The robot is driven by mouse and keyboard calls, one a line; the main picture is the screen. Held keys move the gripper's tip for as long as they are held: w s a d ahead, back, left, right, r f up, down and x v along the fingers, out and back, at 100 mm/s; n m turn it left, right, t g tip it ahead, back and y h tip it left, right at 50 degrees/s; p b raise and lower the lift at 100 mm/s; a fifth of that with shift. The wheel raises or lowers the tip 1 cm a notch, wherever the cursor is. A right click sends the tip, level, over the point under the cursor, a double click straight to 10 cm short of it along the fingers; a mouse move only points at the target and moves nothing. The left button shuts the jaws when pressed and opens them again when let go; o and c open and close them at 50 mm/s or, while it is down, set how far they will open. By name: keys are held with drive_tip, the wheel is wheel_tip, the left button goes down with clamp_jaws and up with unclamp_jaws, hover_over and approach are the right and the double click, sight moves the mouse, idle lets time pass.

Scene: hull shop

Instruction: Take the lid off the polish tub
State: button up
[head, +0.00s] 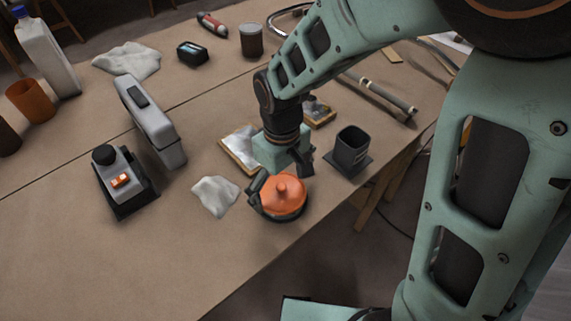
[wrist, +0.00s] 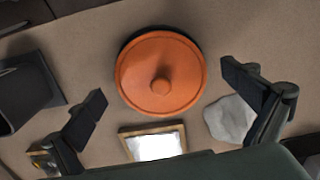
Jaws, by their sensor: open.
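The polish tub (head: 283,214) stands near the front edge of the table, dark below its orange lid. The round orange lid (head: 284,196) has a small knob in the middle and sits on the tub. The lid shows from above in the wrist view (wrist: 160,74), knob slightly below its centre, with the tub mostly hidden under it. My gripper (head: 280,178) is open and empty, just above and behind the lid in the head view. In the wrist view its two fingers (wrist: 168,92) are spread wide on either side of the lid, apart from it.
A dark square cup (head: 351,150) stands right of the tub. A crumpled white cloth (head: 215,196) lies left of it, and framed pieces (head: 240,150) lie behind. A grey case (head: 150,122) and a dark device (head: 124,183) stand farther left. The front-left tabletop is clear.

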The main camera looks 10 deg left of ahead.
drive_tip(key=c, duration=1.5)
drive_tip(key=shift+s, duration=0.1)
drive_tip(key=shift+c, duration=1.2)
drive_tip(key=shift+d+f, duration=0.1)
